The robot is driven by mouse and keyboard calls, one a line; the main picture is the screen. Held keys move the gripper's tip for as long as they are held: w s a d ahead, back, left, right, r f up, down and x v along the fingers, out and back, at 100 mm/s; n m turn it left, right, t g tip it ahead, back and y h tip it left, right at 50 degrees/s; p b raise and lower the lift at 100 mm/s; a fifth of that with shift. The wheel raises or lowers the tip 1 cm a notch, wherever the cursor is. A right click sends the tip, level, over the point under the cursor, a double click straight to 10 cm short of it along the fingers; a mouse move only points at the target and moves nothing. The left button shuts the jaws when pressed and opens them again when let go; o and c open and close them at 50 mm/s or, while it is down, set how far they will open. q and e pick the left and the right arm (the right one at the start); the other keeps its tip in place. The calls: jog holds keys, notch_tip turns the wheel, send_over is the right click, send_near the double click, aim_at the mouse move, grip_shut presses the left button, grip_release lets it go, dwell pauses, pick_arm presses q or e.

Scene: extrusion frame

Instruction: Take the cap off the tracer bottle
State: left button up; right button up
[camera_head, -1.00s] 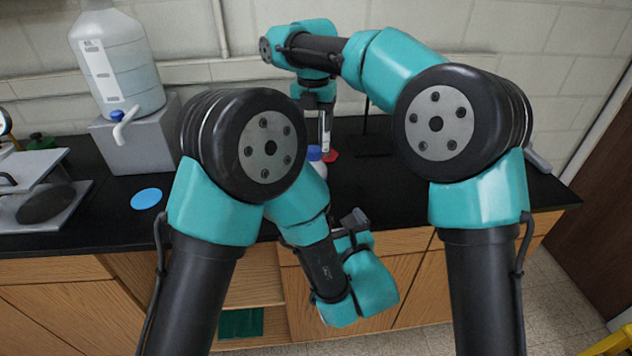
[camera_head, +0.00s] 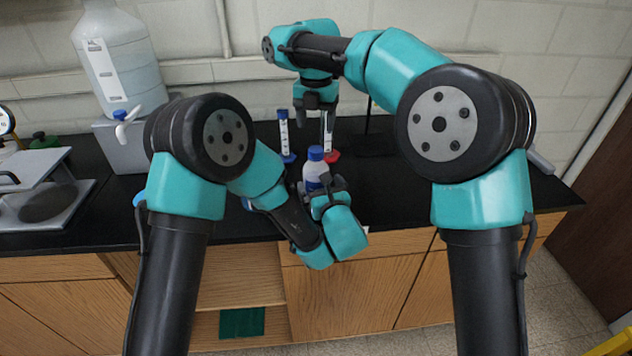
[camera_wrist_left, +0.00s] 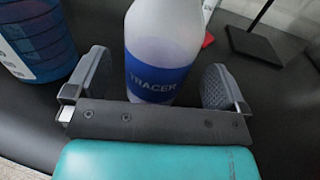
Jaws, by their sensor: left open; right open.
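The tracer bottle (camera_head: 312,171) is white with a blue cap (camera_head: 315,152) and stands upright on the black bench; its cap is on. In the left wrist view the bottle (camera_wrist_left: 160,48) shows its blue TRACER label between my fingers, and its top is cut off. My left gripper (camera_head: 323,186) is open, its fingers on either side of the bottle's lower body; a gap shows at the right finger. My right gripper (camera_head: 319,103) is open above the bench behind the bottle, near the top of a red-based cylinder (camera_head: 328,132).
A blue-based cylinder (camera_head: 284,136) stands behind the bottle to the left. A blue ribbed container (camera_wrist_left: 36,40) stands close to my left finger in the wrist view. A large carboy (camera_head: 118,62) and a balance (camera_head: 45,200) are at the left. The bench's right side is mostly clear.

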aim_at(316, 178)
pick_arm(q)
jog(key=shift+x, duration=1.8)
jog(key=shift+c, duration=0.3)
